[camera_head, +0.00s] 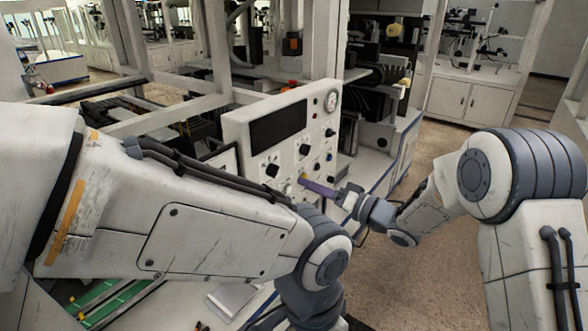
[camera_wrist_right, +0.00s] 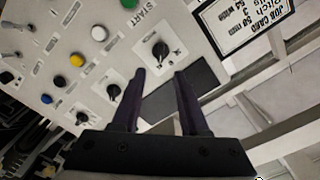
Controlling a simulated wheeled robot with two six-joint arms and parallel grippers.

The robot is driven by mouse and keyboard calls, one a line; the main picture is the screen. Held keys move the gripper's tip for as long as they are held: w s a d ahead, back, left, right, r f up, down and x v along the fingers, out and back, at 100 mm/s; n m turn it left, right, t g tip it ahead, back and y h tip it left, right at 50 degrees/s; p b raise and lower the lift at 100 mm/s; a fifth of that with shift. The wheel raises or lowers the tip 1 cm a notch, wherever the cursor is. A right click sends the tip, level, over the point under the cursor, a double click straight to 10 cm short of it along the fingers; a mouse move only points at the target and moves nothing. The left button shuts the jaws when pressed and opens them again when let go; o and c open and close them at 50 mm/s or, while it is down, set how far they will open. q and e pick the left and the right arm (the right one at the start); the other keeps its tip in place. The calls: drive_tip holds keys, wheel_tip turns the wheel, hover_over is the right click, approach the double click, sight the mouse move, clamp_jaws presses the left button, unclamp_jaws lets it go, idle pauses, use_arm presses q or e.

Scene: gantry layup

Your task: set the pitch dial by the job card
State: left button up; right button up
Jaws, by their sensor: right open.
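The white control panel (camera_head: 235,133) carries several black dials. The black dial nearest the card (camera_wrist_right: 160,50) shows just beyond my fingertips in the right wrist view; I cannot read its label or tell which dial is the pitch dial.
The panel also has a dark screen (camera_head: 278,125), a round gauge (camera_head: 332,100), a yellow button (camera_wrist_right: 77,60) and a green button (camera_wrist_right: 127,5). A red button (camera_head: 292,84) stands behind its top edge. Gantry beams are behind. Open floor (camera_head: 430,260) lies to the right.

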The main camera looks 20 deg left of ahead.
sight(277, 172)
drive_tip(key=p+x, duration=0.3)
drive_tip(key=x, duration=0.5)
drive_tip(key=shift+s+r, duration=0.1)
drive_tip(key=shift+s, duration=0.05)
drive_tip(key=shift+w+a, duration=0.25)
drive_tip(key=shift+a, duration=0.3)
